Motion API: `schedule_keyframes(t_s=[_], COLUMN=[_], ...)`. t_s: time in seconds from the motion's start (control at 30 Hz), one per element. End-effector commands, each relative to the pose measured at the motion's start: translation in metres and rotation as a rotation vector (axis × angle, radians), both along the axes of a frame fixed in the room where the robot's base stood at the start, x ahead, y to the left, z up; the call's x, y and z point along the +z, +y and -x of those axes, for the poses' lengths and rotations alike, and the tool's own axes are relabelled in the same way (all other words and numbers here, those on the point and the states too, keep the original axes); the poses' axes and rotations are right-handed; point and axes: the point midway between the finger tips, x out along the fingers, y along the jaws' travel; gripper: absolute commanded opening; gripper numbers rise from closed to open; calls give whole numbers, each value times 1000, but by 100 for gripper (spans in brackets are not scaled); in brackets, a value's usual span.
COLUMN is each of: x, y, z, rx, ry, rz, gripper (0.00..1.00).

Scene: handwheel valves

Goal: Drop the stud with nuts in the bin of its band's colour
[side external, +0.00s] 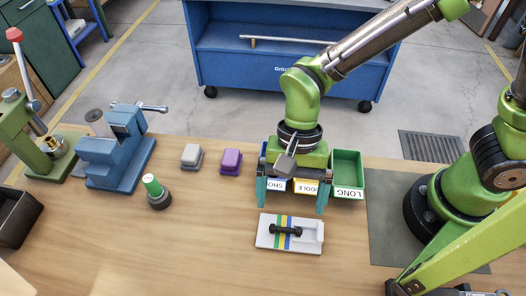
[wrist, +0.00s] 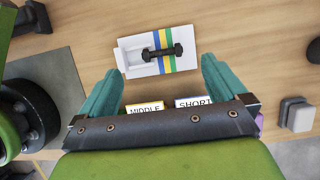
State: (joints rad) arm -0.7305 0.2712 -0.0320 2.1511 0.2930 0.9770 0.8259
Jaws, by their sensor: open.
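The dark stud with nuts (side external: 285,231) lies on a white gauge board (side external: 265,241) with blue, yellow and green bands. It lies across the bands, one end near the board's raised white stop; I cannot tell whether they touch. The stud also shows in the wrist view (wrist: 163,51). My gripper (side external: 291,198) is open and empty, its teal fingers wide apart, above and behind the board. Behind it stand the blue bin labelled SHORT (side external: 277,184), the yellow bin labelled MIDDLE (side external: 306,187) and the green bin labelled LONG (side external: 348,180). My gripper partly hides the first two.
A grey block (side external: 192,156) and a purple block (side external: 230,161) sit left of the bins. A dark mat (side external: 400,220) lies to the right. The table left of the board is clear.

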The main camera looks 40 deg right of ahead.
Motion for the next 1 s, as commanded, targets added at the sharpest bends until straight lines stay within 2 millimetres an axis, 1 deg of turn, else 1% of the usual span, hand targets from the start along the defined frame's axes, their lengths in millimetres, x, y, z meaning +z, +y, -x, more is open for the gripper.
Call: schedule_keyframes(t_s=[0.03,0.27,0.4,0.53,0.63,0.83,0.87,1.0], x=[-7,-22,-44,-58,-64,-64,-64,-64], y=[1,5,9,14,16,16,16,16], z=[3,5,8,12,14,13,13,13], rx=[2,1,1,3,1,1,1,1], ry=[3,1,3,1,0,-2,-2,-2], rz=[3,2,4,2,1,0,0,0], gripper=[99,99,99,99,99,99,97,76])
